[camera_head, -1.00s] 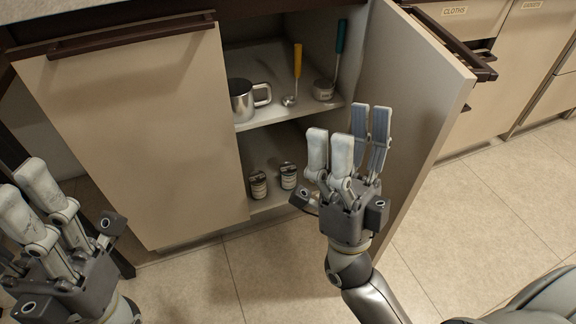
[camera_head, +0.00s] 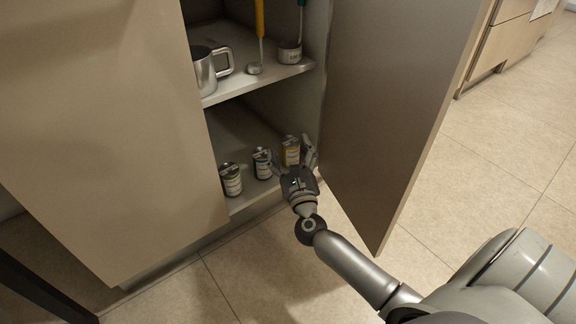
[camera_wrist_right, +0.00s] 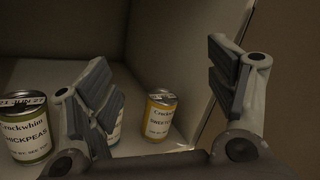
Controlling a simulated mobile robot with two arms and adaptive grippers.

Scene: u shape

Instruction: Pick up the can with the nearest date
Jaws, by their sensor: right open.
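Three cans stand upright on the cabinet's lower shelf (camera_head: 240,127). The left can (camera_head: 231,180) has a white label; the wrist view's chickpeas can (camera_wrist_right: 24,135) has a lid date that looks like 21 JUN 27. The middle can (camera_head: 262,163) has a teal label (camera_wrist_right: 116,125) and is mostly behind a finger in the wrist view. The right can (camera_head: 291,150) is yellow, and its lid date (camera_wrist_right: 160,97) is too small to read. My right gripper (camera_head: 292,160) is open and empty, in front of the yellow can, which shows between its fingers in the wrist view.
The open door (camera_head: 390,110) stands close on the right; the closed door (camera_head: 110,150) is on the left.

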